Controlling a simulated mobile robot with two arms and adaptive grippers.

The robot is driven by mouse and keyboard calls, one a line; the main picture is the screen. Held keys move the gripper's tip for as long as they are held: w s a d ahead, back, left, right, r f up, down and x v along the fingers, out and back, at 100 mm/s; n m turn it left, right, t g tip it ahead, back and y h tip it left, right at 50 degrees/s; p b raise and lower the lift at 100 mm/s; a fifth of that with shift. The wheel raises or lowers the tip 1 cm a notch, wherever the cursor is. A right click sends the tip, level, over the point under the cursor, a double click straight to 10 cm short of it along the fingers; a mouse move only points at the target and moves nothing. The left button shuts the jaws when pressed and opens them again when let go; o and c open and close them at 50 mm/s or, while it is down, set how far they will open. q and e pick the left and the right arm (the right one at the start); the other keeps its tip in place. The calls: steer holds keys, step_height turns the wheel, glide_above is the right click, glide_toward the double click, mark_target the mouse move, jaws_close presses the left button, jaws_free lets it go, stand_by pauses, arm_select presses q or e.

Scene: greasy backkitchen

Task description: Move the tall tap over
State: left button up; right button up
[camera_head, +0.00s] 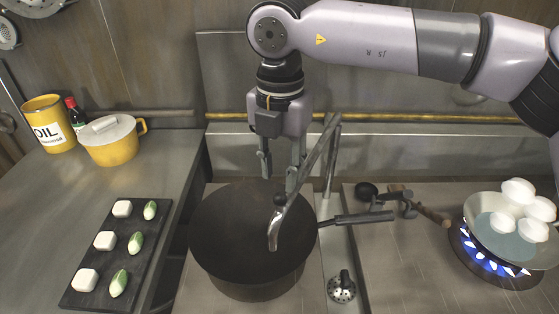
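The tall metal tap (310,161) rises behind the big dark pot (230,273), and its spout slants down over the pot, its end above the opening. My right gripper (281,168) points down from above, at the pot's back edge, just left of the tap's spout. Its two fingers are apart with nothing seen between them. The right finger looks close to the spout; I cannot tell whether they touch. My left gripper is not in view.
On the right, a pan (487,238) with several white round pieces sits over blue flames. A black board (110,250) with white and green pieces, a yellow lidded pot (112,151) and an oil tin (47,128) stand on the left counter.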

mark_target(280, 194)
step_height(280, 194, down, 5)
steer(key=b, duration=0.3)
steer(key=shift+f, duration=0.2)
steer(key=shift+f+b, duration=0.4)
steer(key=shift+b, duration=0.35)
steer(key=shift+r, duration=0.15)
steer(key=shift+c, duration=0.8)
steer(key=c, duration=0.4)
steer(key=w+a+m, duration=0.3)
steer(key=w+a, duration=0.4)
steer(key=a, duration=0.4)
steer(key=shift+w+m, duration=0.25)
steer(key=shift+m, duration=0.05)
